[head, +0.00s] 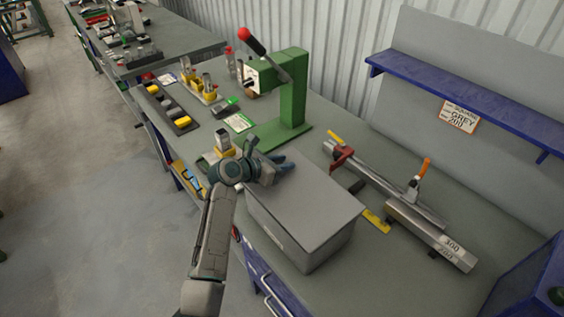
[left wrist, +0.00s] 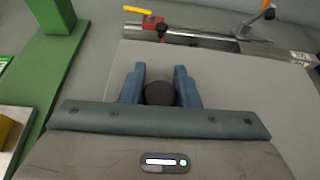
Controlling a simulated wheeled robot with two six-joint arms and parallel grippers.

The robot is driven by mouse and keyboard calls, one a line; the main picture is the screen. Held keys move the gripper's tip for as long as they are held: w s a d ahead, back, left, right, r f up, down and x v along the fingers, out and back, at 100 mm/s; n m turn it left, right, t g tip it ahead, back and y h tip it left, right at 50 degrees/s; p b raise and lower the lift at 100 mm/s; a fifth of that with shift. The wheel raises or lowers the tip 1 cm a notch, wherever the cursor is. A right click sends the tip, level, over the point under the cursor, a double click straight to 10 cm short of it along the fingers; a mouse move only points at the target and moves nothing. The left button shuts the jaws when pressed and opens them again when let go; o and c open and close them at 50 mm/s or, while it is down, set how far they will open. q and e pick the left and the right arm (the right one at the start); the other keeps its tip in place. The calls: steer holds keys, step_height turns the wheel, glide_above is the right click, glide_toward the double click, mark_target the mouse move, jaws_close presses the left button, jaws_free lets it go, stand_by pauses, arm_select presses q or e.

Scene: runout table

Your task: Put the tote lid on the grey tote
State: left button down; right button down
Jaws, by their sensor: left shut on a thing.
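The grey tote (head: 298,244) stands on the workbench near its front edge. The flat grey tote lid (head: 312,207) lies over the top of the tote, and its edges look roughly in line with the tote's rim. My left gripper (head: 283,163) is at the lid's far left part. In the left wrist view, its blue fingers (left wrist: 160,88) are shut on a dark round knob (left wrist: 159,94) on the lid (left wrist: 225,85). Whether the lid touches the rim all round cannot be told. My right gripper is not in view.
A green press (head: 293,95) with a red-knobbed lever stands behind the tote. A metal rail with clamps (head: 385,185) lies to the right, with a yellow strip (head: 376,221) beside the tote. A blue shelf (head: 460,100) is at the back. Bare bench lies at front right.

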arm_select(q)
steer(key=shift+f, duration=0.35)
steer(key=c, duration=1)
jaws_free()
steer(key=shift+c, duration=0.2)
steer(key=shift+f, duration=0.1)
steer(key=b+v, duration=0.3)
steer(key=v, duration=0.7)
steer(key=shift+s+a+r, duration=0.2)
steer(key=shift+s+a, duration=0.05)
steer(key=shift+s, duration=0.1)
